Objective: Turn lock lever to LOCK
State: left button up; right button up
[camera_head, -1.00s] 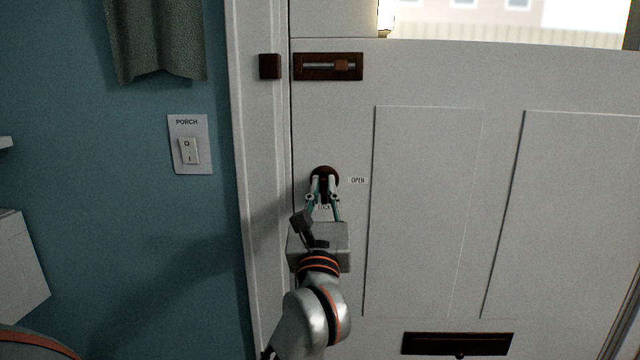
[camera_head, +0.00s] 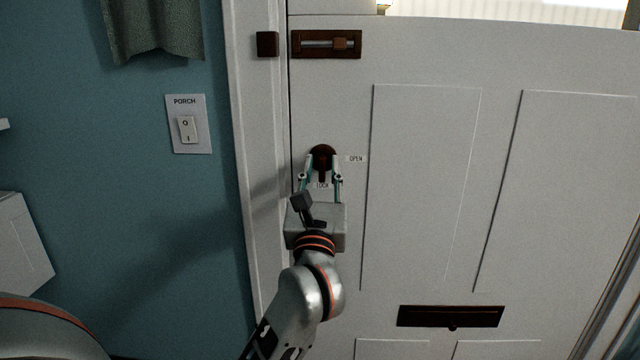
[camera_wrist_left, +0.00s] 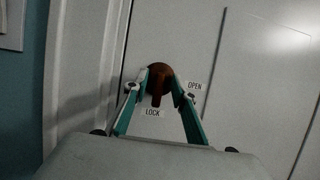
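The dark brown lock lever (camera_head: 323,174) hangs from its round plate (camera_head: 322,154) on the white door. It points straight down, toward the LOCK label (camera_head: 321,185). The OPEN label (camera_head: 356,159) is to the right of the plate. My left gripper (camera_head: 322,163) is open, with one finger on each side of the lever. In the left wrist view the lever (camera_wrist_left: 156,97) also points down at the LOCK label (camera_wrist_left: 152,113), between the spread fingers (camera_wrist_left: 161,79). Whether a fingertip touches the plate is unclear. My right gripper is not in view.
A sliding bolt (camera_head: 326,44) is above the lock, with its keeper (camera_head: 267,44) on the frame. A mail slot (camera_head: 450,316) is low on the door. A PORCH switch (camera_head: 187,129) is on the blue wall. The door panels on the right are clear.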

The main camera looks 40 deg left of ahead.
pick_arm(q)
jog(key=v, duration=1.1)
jog(key=shift+s+d, duration=0.15)
jog(key=shift+s, duration=0.1)
jog(key=shift+f, duration=0.1)
